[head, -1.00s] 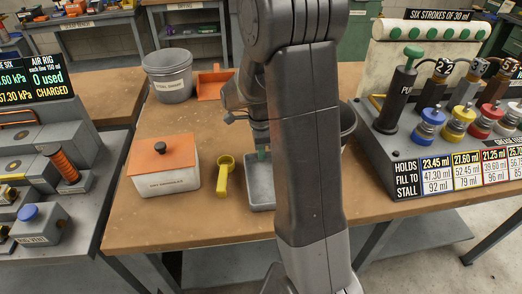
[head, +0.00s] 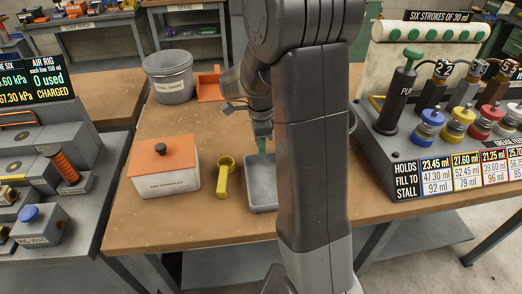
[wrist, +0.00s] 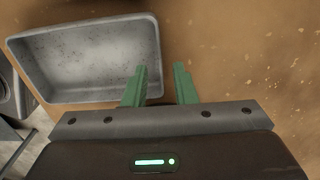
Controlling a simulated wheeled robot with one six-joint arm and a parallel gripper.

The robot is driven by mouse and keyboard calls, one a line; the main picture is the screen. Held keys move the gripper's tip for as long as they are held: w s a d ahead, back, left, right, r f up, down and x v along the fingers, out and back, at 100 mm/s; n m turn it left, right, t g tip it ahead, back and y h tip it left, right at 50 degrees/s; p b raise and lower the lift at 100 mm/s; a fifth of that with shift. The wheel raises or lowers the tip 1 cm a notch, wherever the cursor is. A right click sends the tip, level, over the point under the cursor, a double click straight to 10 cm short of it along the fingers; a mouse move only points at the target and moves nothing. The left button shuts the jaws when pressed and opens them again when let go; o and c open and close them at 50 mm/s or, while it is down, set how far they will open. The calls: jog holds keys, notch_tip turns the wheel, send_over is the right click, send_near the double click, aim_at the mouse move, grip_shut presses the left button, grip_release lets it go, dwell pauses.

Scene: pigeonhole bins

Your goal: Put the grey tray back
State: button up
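The grey tray (head: 262,190) is a shallow rectangular tray lying flat on the brown bench, partly hidden behind my arm in the head view. In the wrist view the tray (wrist: 85,60) fills the upper left; it looks empty apart from dark specks. My gripper (wrist: 160,68) has two green fingers, apart with nothing held between them. In the wrist view the left finger overlaps the tray's inside and the right finger lies outside, with the tray wall between them. In the head view my gripper (head: 262,145) is at the tray's far end; contact cannot be told.
A yellow scoop (head: 225,178) and an orange-lidded box (head: 164,168) stand left of the tray. A grey bucket (head: 168,76) and an orange dustpan (head: 211,85) are behind. The pump rig (head: 430,165) stands at the right.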

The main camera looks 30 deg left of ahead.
notch_tip(320, 180, up, 9)
jog(key=shift+f, duration=0.15)
jog(key=shift+f, duration=0.1)
dwell(0.4)
jog(key=shift+f, duration=4.2)
jog(key=shift+f, duration=0.15)
